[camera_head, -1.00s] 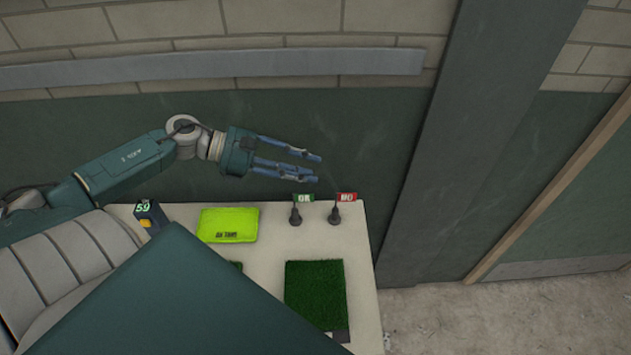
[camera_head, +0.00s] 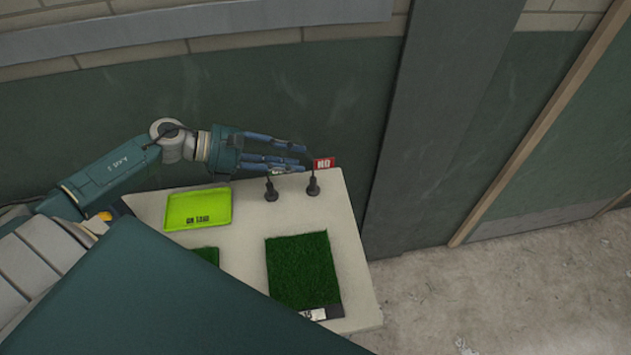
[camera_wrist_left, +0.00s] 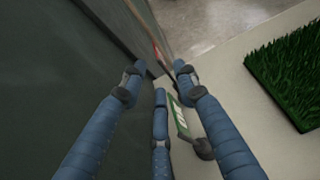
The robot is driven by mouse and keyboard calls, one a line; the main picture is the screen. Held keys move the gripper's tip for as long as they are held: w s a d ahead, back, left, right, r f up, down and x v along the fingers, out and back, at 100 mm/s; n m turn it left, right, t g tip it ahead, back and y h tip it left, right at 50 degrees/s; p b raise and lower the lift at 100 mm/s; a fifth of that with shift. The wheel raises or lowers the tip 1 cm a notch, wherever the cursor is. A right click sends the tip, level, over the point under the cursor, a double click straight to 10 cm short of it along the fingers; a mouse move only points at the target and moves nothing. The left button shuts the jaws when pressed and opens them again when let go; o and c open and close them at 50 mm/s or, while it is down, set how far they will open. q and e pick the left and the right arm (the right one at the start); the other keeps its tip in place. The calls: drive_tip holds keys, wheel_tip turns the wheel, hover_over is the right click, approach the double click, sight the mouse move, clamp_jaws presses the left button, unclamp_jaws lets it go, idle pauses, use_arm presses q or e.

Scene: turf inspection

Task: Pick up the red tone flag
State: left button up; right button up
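The red tone flag (camera_head: 323,163) stands upright on a dark weighted base (camera_head: 313,187) near the far right corner of the white table. My left gripper (camera_head: 302,158) reaches in from the left, with its fingertips just left of the red flag. In the left wrist view its fingers (camera_wrist_left: 160,72) are spread and empty. A small piece of the red flag (camera_wrist_left: 156,50) shows beyond the gap between them. The green flag (camera_wrist_left: 178,116) is close beside the fingers there; in the head view the fingers cover it, leaving its base (camera_head: 271,190) visible. My right gripper is out of view.
The white table (camera_head: 345,235) holds a lime-green tray (camera_head: 198,222) and a dark green turf square (camera_head: 300,268), with more turf partly hidden by my body. A green wall (camera_head: 270,90) rises behind the table. Concrete floor (camera_head: 480,290) is open to the right.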

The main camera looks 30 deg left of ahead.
sight(315, 177)
use_arm(q)
drive_tip(key=p+x, duration=0.2)
drive_tip(key=x, duration=0.4)
drive_tip(key=shift+r, duration=0.15)
drive_tip(key=shift+w+d, duration=0.15)
drive_tip(key=shift+w, duration=0.05)
drive_tip(key=shift+f, duration=0.25)
drive_tip(key=shift+c, duration=0.5)
clamp_jaws()
